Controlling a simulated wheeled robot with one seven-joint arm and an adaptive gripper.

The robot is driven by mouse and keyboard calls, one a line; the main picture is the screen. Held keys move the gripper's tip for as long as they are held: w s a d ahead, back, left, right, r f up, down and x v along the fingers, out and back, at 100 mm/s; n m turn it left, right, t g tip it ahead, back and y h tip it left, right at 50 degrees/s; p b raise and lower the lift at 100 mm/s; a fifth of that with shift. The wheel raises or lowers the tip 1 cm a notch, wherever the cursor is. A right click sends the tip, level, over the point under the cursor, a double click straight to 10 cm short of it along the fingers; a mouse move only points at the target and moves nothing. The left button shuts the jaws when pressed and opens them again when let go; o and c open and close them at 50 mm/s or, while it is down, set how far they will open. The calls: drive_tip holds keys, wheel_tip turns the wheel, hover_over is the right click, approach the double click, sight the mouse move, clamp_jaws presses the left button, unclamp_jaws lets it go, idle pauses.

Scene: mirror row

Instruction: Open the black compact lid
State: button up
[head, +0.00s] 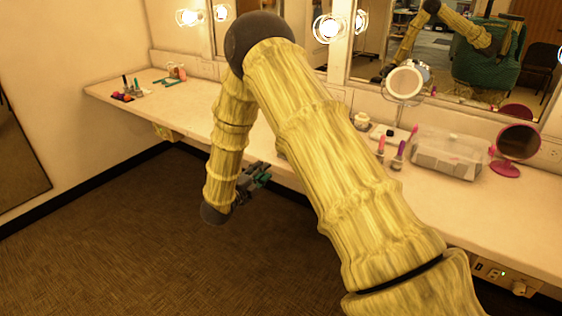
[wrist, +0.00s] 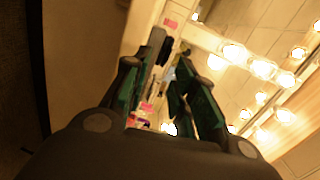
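My gripper (head: 258,180) hangs in front of the counter's front edge, at the end of my bent arm. In the wrist view its two dark fingers with green inner parts (wrist: 172,60) stand apart, with nothing clearly held. A small dark object (wrist: 166,50) shows near the fingertips in the wrist view; I cannot tell whether it is the black compact. I cannot make out the compact or its lid for sure in the head view, where my arm hides the middle of the counter.
The long white counter (head: 190,112) runs under lit mirrors. On its right are a clear box (head: 447,155), a pink mirror (head: 516,145), a round mirror (head: 404,82), a white jar (head: 361,121) and lipstick-like tubes (head: 398,157). Small items (head: 122,96) lie far left. The floor in front is clear.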

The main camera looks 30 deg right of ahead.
drive_tip(key=shift+m+g+h, duration=0.4)
drive_tip(key=shift+m+g, duration=0.1)
drive_tip(key=shift+m, duration=0.4)
drive_tip(key=x, duration=0.3)
drive_tip(key=r+x, duration=0.1)
drive_tip(key=x, duration=0.3)
drive_tip(key=p+x, duration=0.1)
drive_tip(key=x, duration=0.3)
drive_tip(key=shift+d+r, duration=0.25)
drive_tip(key=shift+r, duration=0.1)
clamp_jaws()
